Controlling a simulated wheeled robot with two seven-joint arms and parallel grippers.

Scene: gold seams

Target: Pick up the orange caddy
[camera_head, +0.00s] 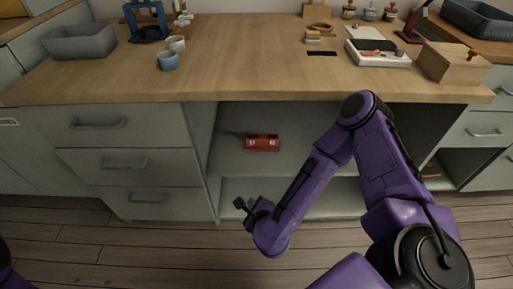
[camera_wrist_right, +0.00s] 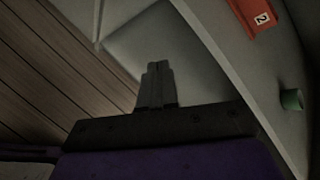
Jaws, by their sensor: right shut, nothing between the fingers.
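The orange caddy (camera_head: 262,143), which looks red-orange, sits on the shelf inside the open cabinet under the counter. Pale labels show on its front. In the right wrist view part of the caddy (camera_wrist_right: 252,14) shows at the top right, with a label reading 2; the rest is cut off by the frame. My right gripper (camera_head: 240,204) is below and slightly left of the caddy in the picture, apart from it. Its fingers (camera_wrist_right: 157,84) are shut together and empty. My left gripper is not in view.
The wooden counter (camera_head: 240,75) overhangs the open cabinet. Drawers (camera_head: 125,162) flank the cabinet on the left. A small green cylinder (camera_wrist_right: 291,99) shows at the right in the wrist view. The lower shelf (camera_head: 315,197) lies behind my right arm.

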